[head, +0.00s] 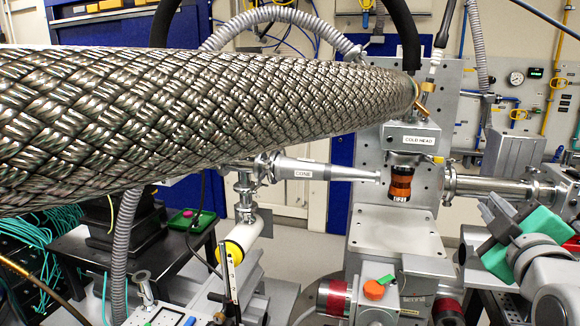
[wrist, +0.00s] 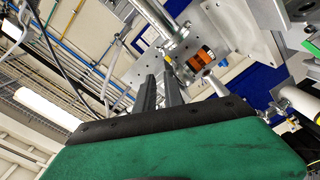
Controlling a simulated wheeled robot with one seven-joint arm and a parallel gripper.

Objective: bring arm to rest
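My gripper (head: 490,208) is at the right of the head view, on my grey and green arm, with its fingers pointing up and left. In the wrist view its two dark fingers (wrist: 160,80) stand apart with a narrow gap and nothing between them. The green wrist housing (wrist: 180,153) fills the bottom of that view. The cold head (head: 412,139) hangs from an upright metal plate, left of my gripper and apart from it. An orange and black cylinder (head: 400,184) is under it, and also shows beyond the fingers in the wrist view (wrist: 201,61).
A thick braided hose (head: 200,125) crosses the head view and hides much behind it. A cone (head: 320,171) points at the orange cylinder from the left. A metal beam pipe (head: 490,188) runs behind my gripper. A red and grey stage (head: 380,300) stands below.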

